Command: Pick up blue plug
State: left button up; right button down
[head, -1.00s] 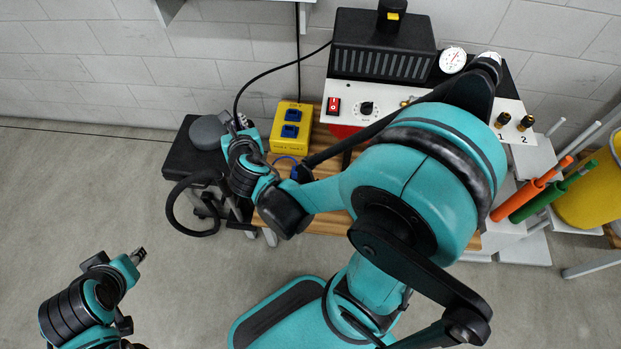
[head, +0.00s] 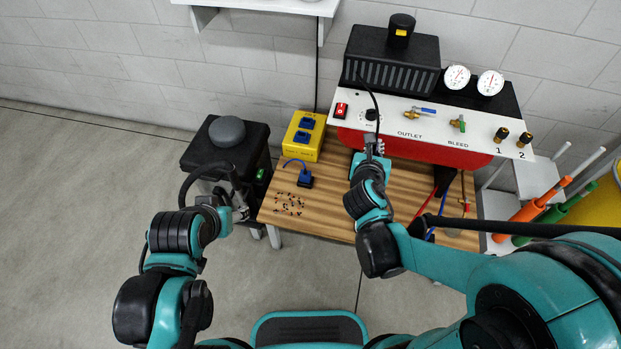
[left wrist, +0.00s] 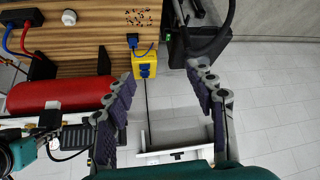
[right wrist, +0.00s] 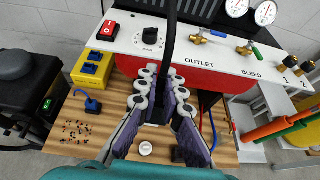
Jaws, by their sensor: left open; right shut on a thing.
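The blue plug (head: 305,178) lies on the wooden table, just in front of the yellow socket box (head: 304,137), with its blue cable looping left. It also shows in the left wrist view (left wrist: 133,40) and the right wrist view (right wrist: 92,105). My left gripper (head: 240,212) is open and empty beyond the table's left edge, apart from the plug. My right gripper (head: 369,148) is above the table, right of the plug and in front of the red tank. It is shut on a black cable (right wrist: 170,35); the held end is mostly hidden by the fingers.
The black box with a grey dome (head: 228,131) and a thick black hose stands close to my left gripper. The red tank (head: 420,148) and its white panel bound the table's back. Small scattered parts (head: 289,204) lie in front of the plug.

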aim_at(305, 176)
jog(key=j+z, duration=0.1)
jog(key=z, duration=0.35)
jog(key=i+j+z, duration=0.1)
jog(key=z, duration=0.35)
jog(key=j+z, duration=0.15)
jog(key=z, duration=0.3)
jog(key=j+z, duration=0.15)
jog(key=z, duration=0.3)
jog(key=j+z, duration=0.1)
jog(key=z, duration=0.4)
jog(key=k+j+z, duration=0.35)
jog(key=j, duration=0.25)
jog(key=k+j+z, duration=0.7)
jog(key=k+j, duration=0.55)
jog(key=k, duration=0.1)
